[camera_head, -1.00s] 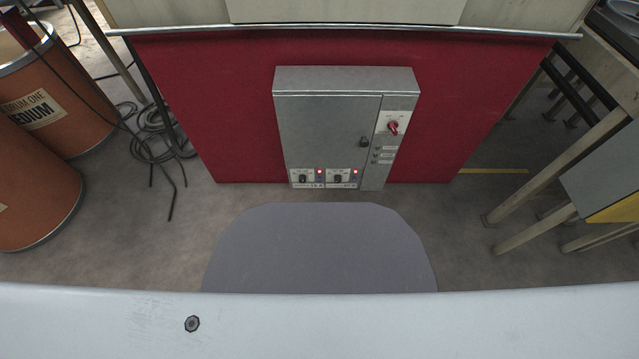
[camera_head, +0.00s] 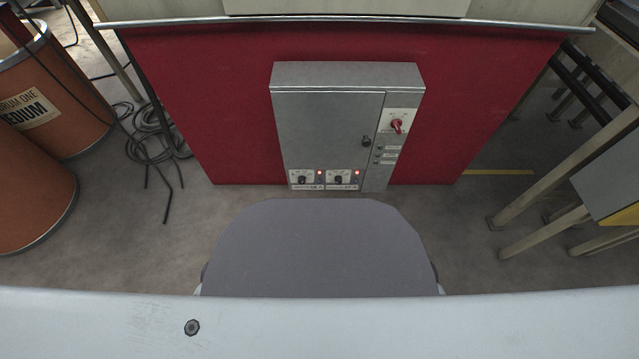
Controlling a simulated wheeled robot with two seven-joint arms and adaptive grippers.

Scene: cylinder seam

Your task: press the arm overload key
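A grey metal control cabinet (camera_head: 325,125) is fixed on a red panel straight ahead. A dark latch (camera_head: 366,141) is on the door. Neither gripper is in view.
Orange-brown drums (camera_head: 48,90) and a tangle of black cable (camera_head: 150,135) are at the left. A table frame with pale legs (camera_head: 545,232) stands at the right. The floor right before the cabinet is clear. A metal rail (camera_head: 340,22) runs above the red panel.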

